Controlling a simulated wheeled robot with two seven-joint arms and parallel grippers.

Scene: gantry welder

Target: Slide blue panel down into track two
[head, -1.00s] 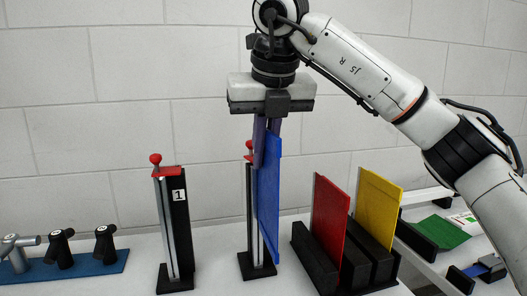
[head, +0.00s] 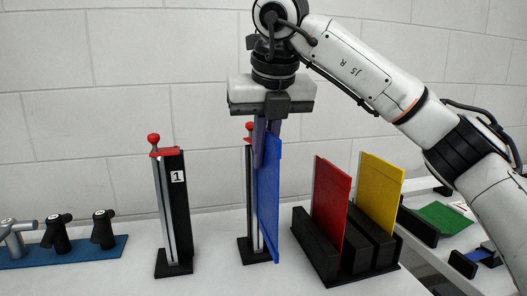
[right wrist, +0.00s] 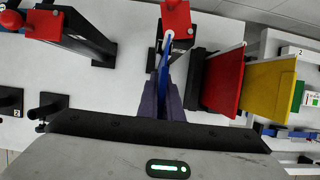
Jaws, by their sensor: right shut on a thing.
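My right gripper (head: 266,150) points down and is shut on the upper part of the blue panel (head: 269,195). The panel hangs upright beside a black track post with a red top (head: 251,190), and its lower end is close to the post's foot. I cannot tell whether its edge sits inside the track. In the right wrist view the blue panel (right wrist: 164,50) shows edge-on between the fingers (right wrist: 163,97), at the red-topped post (right wrist: 174,16). A second track post labelled 1 (head: 178,215) stands to the left. My left gripper is not in view.
A black rack (head: 313,252) on the right holds a red panel (head: 330,200) and a yellow panel (head: 379,195). A green panel (head: 445,217) lies farther right. Several knobs stand on a blue mat (head: 70,254) at left. Bare table lies between the two posts.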

